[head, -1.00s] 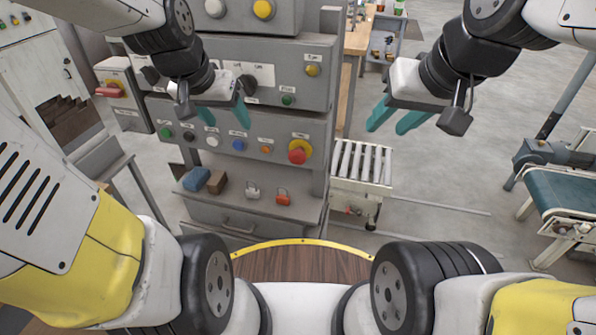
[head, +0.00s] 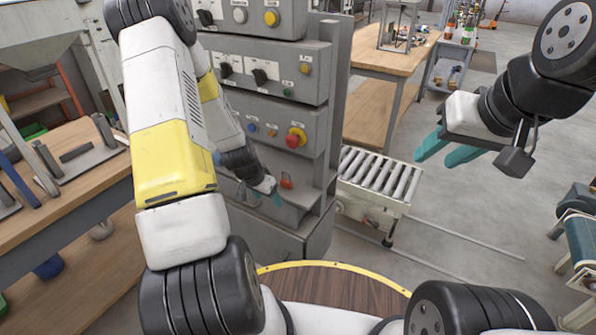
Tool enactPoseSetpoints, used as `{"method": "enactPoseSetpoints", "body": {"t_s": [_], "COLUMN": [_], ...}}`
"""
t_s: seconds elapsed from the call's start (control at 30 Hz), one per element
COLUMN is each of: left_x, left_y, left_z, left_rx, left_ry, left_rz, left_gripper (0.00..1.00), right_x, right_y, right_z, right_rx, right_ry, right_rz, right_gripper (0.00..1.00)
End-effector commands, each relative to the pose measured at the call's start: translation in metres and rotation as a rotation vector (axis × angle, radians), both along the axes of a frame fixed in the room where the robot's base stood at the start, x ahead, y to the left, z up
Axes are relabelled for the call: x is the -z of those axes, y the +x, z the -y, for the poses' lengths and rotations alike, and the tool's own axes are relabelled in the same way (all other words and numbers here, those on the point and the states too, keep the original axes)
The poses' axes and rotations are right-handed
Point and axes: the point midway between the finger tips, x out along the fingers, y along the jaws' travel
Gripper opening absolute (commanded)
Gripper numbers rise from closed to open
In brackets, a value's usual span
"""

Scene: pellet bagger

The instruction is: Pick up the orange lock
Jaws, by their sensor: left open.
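The orange lock (head: 286,181) sits on the shelf at the lower part of the grey control cabinet. It looks small in the head view, and part of it may be hidden by my gripper. My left gripper (head: 276,198) has reached down to the shelf, just left of and in front of the lock. Its teal fingers are small and partly hidden, and I cannot tell if they touch the lock. My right gripper (head: 446,150) hangs in the air at the right, well away from the lock, its teal fingers apart and empty.
The cabinet's panel carries a red emergency button (head: 296,137) above the lock. A roller conveyor (head: 381,178) stands right of the cabinet. A wooden workbench (head: 60,165) with metal parts is at the left.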

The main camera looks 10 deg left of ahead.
Motion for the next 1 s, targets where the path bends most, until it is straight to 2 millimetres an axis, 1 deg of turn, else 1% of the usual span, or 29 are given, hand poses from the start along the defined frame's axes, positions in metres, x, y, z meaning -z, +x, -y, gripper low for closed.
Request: {"method": "enactPoseSetpoints", "body": {"t_s": [0.03,0.2,0.3,0.47,0.7,0.77,0.8,0.87,1.0], "left_x": [0.0,-0.001,-0.001,-0.001,-0.001,-0.001,0.005,0.009,0.01], "left_y": [0.01,0.037,0.047,0.056,0.093,0.1,0.099,0.1,0.101], "left_z": [0.005,0.015,0.018,0.021,0.035,0.038,0.038,0.038,0.038], "left_rx": [0.006,0.003,0.003,0.001,0.004,0.004,0.001,0.0,0.0], "left_ry": [0.001,0.0,0.0,-0.001,0.0,0.0,-0.001,-0.001,-0.001], "left_rz": [0.002,0.001,0.0,0.0,0.001,0.001,-0.003,-0.003,-0.001], "left_gripper": [0.64,0.64,0.64,0.64,0.64,0.64,0.64,0.64,0.64], "right_x": [0.0,0.0,0.0,0.0,0.0,0.0,0.0,0.0,0.0], "right_y": [0.0,0.0,0.0,0.0,0.0,0.0,0.0,0.0,0.0], "right_z": [0.0,0.0,0.0,0.0,0.0,0.0,0.0,0.0,0.0], "right_rx": [0.0,0.0,0.0,0.0,0.0,0.0,0.0,0.0,0.0], "right_ry": [0.0,0.0,0.0,0.0,0.0,0.0,0.0,0.0,0.0], "right_rz": [0.0,0.0,0.0,0.0,0.0,0.0,0.0,0.0,0.0], "right_gripper": [0.4,0.4,0.4,0.4,0.4,0.4,0.4,0.4,0.4]}}
